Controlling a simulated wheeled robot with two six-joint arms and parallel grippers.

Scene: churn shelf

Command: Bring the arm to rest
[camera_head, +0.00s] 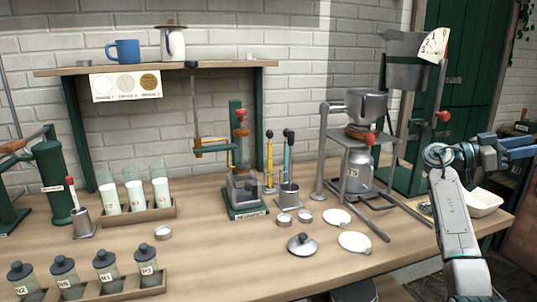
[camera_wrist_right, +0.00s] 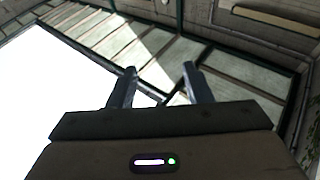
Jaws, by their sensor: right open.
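My right arm (camera_head: 458,215) rises at the right of the head view, bends at a joint above the table's right end, and its dark blue forearm (camera_head: 505,148) runs off the right edge. The right gripper itself is outside the head view. In the right wrist view my right gripper (camera_wrist_right: 160,72) has its two dark fingers apart with nothing between them. Beyond them are glazed panes (camera_wrist_right: 180,55) and bright white light, with no table surface in that view. My left arm and gripper are in neither view.
The wooden table (camera_head: 215,255) holds a green press (camera_head: 245,185), a grey metal machine (camera_head: 360,150), glasses in a rack (camera_head: 135,195), lidded jars (camera_head: 105,265) and loose lids (camera_head: 355,241). A shelf (camera_head: 220,66) holds a blue mug (camera_head: 124,50).

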